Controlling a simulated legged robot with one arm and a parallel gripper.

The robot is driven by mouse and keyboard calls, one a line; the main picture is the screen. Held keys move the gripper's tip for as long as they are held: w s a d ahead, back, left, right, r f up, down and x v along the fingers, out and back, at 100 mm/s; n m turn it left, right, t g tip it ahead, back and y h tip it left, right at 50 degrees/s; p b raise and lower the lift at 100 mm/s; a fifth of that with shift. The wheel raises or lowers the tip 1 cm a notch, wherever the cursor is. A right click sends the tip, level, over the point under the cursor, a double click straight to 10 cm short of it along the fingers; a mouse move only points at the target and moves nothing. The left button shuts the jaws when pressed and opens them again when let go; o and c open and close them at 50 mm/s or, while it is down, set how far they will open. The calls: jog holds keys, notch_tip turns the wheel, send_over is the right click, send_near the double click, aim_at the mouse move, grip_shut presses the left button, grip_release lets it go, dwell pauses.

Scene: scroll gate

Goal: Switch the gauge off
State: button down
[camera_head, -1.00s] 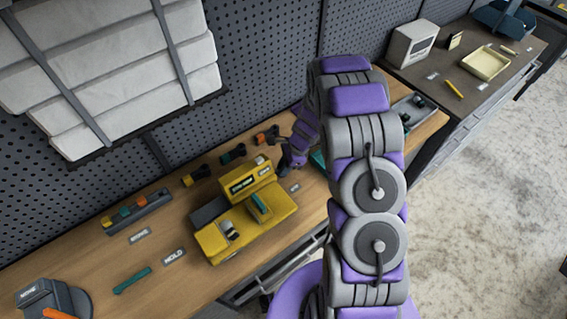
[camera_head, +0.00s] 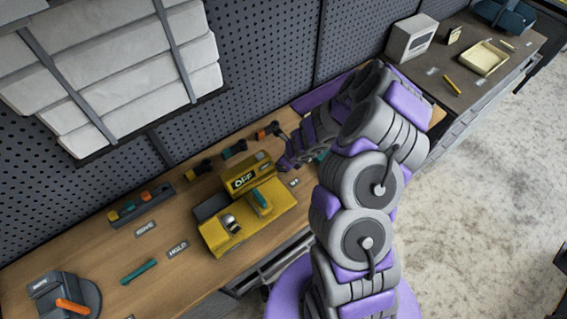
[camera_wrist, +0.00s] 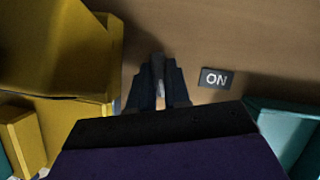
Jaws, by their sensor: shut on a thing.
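The gauge (camera_head: 245,214) is a yellow device on the wooden bench, with a raised display box (camera_head: 246,174) at its back. Its dark display (camera_head: 243,181) shows short white text that looks like "OFF". A teal part (camera_head: 261,202) stands on its top. My gripper (camera_head: 284,164) is low at the gauge's right side, by the display box. In the wrist view my gripper (camera_wrist: 158,85) is shut on a small grey piece (camera_wrist: 159,66), mostly hidden by the fingers. The gauge's yellow body (camera_wrist: 60,55) is on the left there. An "ON" label (camera_wrist: 216,79) lies right of the fingers.
Several small coloured-tipped tools (camera_head: 235,150) lie behind the gauge. A "HOLD" label (camera_head: 178,248), a teal bar (camera_head: 139,271) and a grey device with an orange lever (camera_head: 65,296) are on the left. A pegboard wall (camera_head: 265,70) stands behind. Teal parts (camera_wrist: 285,130) sit close right of my gripper.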

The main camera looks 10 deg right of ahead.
jog(key=shift+s+a+f+m+b, duration=0.1)
jog(key=shift+s+f+m+b, duration=0.15)
jog(key=shift+m, duration=0.65)
jog(key=shift+h, duration=0.3)
jog(key=c, duration=1.1)
grip_release()
jog(key=shift+w, duration=0.2)
jog(key=shift+d+r, duration=0.15)
jog(key=shift+d, duration=0.05)
jog(key=shift+p+v, duration=2.7)
jog(key=shift+v, duration=5.8)
jog(key=shift+s, duration=0.15)
